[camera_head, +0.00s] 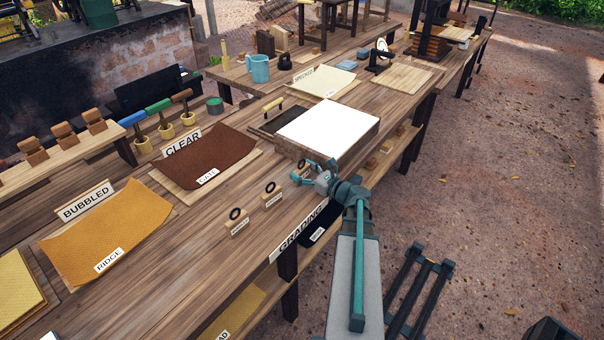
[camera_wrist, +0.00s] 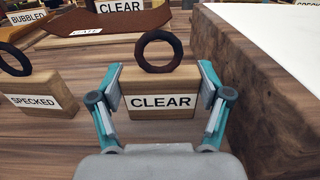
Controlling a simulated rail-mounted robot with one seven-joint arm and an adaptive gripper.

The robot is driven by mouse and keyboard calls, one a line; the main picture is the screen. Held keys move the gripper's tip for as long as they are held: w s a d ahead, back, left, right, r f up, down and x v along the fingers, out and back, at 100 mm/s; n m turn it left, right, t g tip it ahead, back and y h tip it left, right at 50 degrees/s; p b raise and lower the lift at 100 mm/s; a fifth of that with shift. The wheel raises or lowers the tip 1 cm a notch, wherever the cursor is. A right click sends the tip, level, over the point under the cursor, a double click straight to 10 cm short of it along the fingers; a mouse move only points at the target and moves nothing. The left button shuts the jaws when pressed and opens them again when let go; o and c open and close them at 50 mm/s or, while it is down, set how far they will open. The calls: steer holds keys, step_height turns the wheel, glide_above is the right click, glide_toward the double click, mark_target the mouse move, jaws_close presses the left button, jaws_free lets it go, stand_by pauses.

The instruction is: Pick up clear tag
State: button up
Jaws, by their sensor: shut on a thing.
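The clear tag (camera_wrist: 160,84) is a wooden block with a black ring on top and a white label reading CLEAR. In the wrist view it stands upright between the two teal fingers of my gripper (camera_wrist: 160,98). The fingers are shut on its left and right sides. In the head view my gripper (camera_head: 309,172) is at the table's front edge beside the white-topped block, and it mostly hides the tag. I cannot tell whether the tag is lifted off the table.
The specked tag (camera_wrist: 32,94) stands to the left. The white-topped wooden block (camera_head: 326,128) is close on the right of my gripper. A brown sheet (camera_head: 208,155) lies by the CLEAR sign (camera_head: 182,141). An orange sheet (camera_head: 108,228) lies by the BUBBLED sign (camera_head: 87,201).

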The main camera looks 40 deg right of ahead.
steer(key=shift+r, duration=0.25)
steer(key=shift+r+b, duration=0.4)
steer(key=shift+r, duration=0.05)
steer(key=s+r, duration=1.1)
steer(key=s, duration=0.1)
steer(key=shift+s+a+r+p, duration=0.2)
steer(key=shift+r+p, duration=0.1)
steer(key=shift+p, duration=0.1)
steer(key=s+p, duration=0.1)
steer(key=p, duration=0.4)
steer(key=shift+s+r, duration=0.15)
steer(key=shift+r, duration=0.05)
steer(key=shift+s+a+f+p, duration=0.1)
steer(key=shift+f+p, duration=0.05)
steer(key=shift+p, duration=0.2)
